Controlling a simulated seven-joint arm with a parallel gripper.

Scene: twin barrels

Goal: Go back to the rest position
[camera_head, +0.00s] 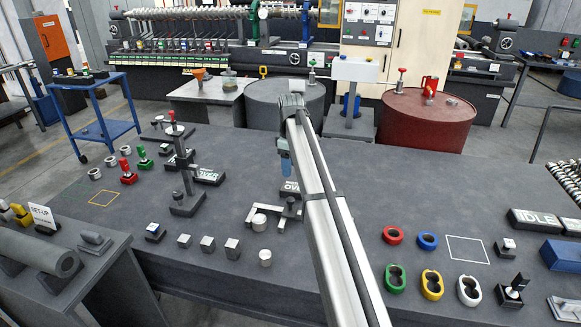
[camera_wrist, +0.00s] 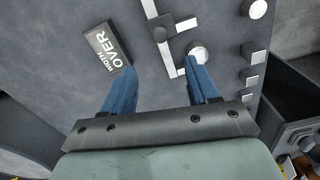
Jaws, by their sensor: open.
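My gripper (camera_head: 285,172) hangs down over the middle of the dark table (camera_head: 240,215), partly hidden behind my pale arm in the head view. In the wrist view its two blue fingers (camera_wrist: 162,80) are wide apart with nothing between them. Beyond the fingertips lie a sign reading OVER WIDTH (camera_wrist: 107,50) and a pale bracket-shaped gauge (camera_wrist: 160,22) with a light cylinder (camera_wrist: 197,52) at it. The gauge also shows in the head view (camera_head: 285,212), left of my arm. The fingers appear above the table and touch nothing that I can see.
Behind the table stand a grey barrel (camera_head: 262,108) and a red barrel (camera_head: 428,122). A dark post stand (camera_head: 187,190) rises left of my gripper. Several small blocks lie at the front left. Coloured rings, such as a red one (camera_head: 392,235), lie right of my arm. The back right tabletop is clear.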

